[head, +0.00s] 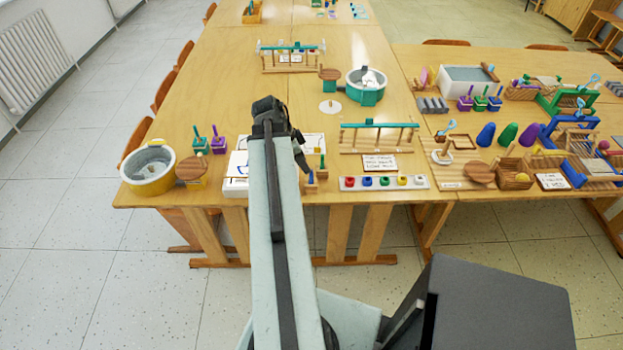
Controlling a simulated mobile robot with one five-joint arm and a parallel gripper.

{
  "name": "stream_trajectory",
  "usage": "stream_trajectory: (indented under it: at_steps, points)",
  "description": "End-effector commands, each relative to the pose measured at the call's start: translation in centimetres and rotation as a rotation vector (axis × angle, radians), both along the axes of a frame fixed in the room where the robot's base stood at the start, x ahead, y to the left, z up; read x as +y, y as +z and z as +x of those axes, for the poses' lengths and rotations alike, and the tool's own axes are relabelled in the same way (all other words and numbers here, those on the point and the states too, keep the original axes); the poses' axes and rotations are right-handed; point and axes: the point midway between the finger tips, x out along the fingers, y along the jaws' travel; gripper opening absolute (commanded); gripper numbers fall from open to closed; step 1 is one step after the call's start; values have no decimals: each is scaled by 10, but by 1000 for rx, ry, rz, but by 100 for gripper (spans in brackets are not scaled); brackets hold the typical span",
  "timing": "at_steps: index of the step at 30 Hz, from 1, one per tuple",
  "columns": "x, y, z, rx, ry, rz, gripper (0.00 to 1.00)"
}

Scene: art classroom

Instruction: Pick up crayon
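I cannot single out a crayon for certain. Blue (486,135), green (507,135) and purple (529,133) rounded cones, which may be thick crayons, stand on the right table. A small wooden piece with a blue upright stick (311,183) and a similar one with a green stick (322,169) stand at the front edge of the middle table. My gripper (303,164) is dark and points down over that front part, just left of and close to these two pieces. My arm hides what lies behind it. The fingers are too small to show whether they are open.
A yellow bucket (150,181) and pots with brushes (200,146) stand at the left. A wooden rack (377,148) and a strip of paint pots (385,183) lie right of my arm. The right table is crowded. The middle table (225,85) is clear at left-centre.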

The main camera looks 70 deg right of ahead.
Motion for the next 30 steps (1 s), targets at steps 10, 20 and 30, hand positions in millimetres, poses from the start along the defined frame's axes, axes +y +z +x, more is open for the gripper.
stream_trajectory:
  at_steps: [10,20,30]
  points:
    - [-6,-26,-7,-1,3,1,38]
    - [-19,-73,-20,0,2,1,38]
    - [-20,-70,-21,0,3,2,13]
